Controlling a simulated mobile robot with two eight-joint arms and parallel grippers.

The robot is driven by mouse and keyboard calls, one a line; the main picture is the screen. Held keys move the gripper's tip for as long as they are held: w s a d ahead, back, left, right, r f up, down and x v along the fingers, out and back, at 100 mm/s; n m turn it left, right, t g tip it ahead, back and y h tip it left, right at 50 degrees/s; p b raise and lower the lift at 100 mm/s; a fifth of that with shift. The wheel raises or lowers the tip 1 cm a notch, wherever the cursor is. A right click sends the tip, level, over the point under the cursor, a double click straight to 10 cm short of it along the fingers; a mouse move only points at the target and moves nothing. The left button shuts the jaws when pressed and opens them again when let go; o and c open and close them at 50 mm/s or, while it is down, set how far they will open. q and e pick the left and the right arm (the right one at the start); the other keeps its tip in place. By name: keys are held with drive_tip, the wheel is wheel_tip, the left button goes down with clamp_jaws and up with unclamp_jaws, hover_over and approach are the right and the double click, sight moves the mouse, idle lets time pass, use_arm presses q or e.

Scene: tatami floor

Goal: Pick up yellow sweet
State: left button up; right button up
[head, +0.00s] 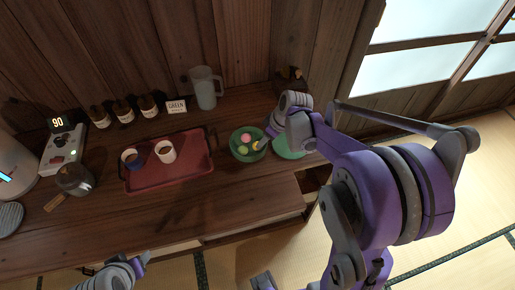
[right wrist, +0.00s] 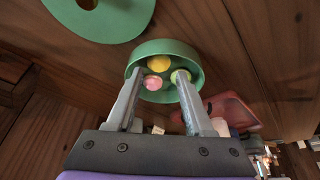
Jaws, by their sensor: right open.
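The yellow sweet (head: 257,145) lies in a green bowl (head: 234,152) on the wooden counter, with a pink sweet (head: 246,137) and a green sweet (head: 243,151). In the right wrist view, the yellow sweet (right wrist: 159,62) sits toward the bowl's far side, beyond the fingertips. The pink sweet (right wrist: 157,83) is near the left finger, and the green sweet (right wrist: 180,76) is partly behind the right fingertip. My right gripper (right wrist: 161,74) is open over the bowl, with nothing clearly held. My left gripper (head: 142,261) is low at the picture's bottom; its jaw state is unclear.
A green plate (head: 287,150) is right of the bowl. A red tray (head: 187,171) with two cups stands left. A pitcher (head: 206,88), a small sign (head: 176,106) and dark bottles line the wall. The counter front is clear.

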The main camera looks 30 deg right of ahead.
drive_tip(key=b+x, duration=0.2)
drive_tip(key=x, duration=0.3)
drive_tip(key=shift+w+b, duration=0.25)
drive_tip(key=shift+b, duration=0.05)
drive_tip(key=shift+r, duration=0.1)
clamp_jaws()
